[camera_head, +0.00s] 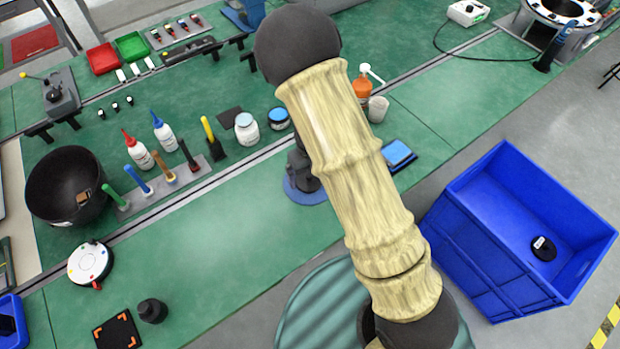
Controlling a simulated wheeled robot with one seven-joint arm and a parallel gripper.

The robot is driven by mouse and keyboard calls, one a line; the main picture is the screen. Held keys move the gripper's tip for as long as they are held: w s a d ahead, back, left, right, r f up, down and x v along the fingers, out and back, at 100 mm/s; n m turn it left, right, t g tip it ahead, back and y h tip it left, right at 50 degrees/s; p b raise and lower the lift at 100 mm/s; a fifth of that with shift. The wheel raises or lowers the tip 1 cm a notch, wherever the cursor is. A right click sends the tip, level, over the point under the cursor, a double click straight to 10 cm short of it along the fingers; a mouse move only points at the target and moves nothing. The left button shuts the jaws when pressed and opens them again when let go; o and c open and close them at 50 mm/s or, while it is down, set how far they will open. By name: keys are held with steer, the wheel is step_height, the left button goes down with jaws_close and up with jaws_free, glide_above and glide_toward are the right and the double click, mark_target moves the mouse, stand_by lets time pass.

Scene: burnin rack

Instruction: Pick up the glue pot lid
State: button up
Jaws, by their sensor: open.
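A white jar (246,132) with a pale blue top stands on the green bench, left of my raised arm. A darker, low round pot with a blue top (279,118) stands just right of it. I cannot tell which of these blue tops is the glue pot lid; both appear to sit on their containers. My arm, in a beige sleeve with a dark joint at its upper end, crosses the middle of the view and hides part of the bench.
A yellow-handled tool (209,132), white bottles (164,135) and a tool rack (150,189) stand left of the jars. A blue crate (485,240) is at right. The front bench strip is largely clear.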

mark_target(309, 178)
step_height(309, 178, down, 3)
steer(key=shift+r, duration=0.15)
steer(key=shift+c, duration=0.2)
steer(key=c, duration=1)
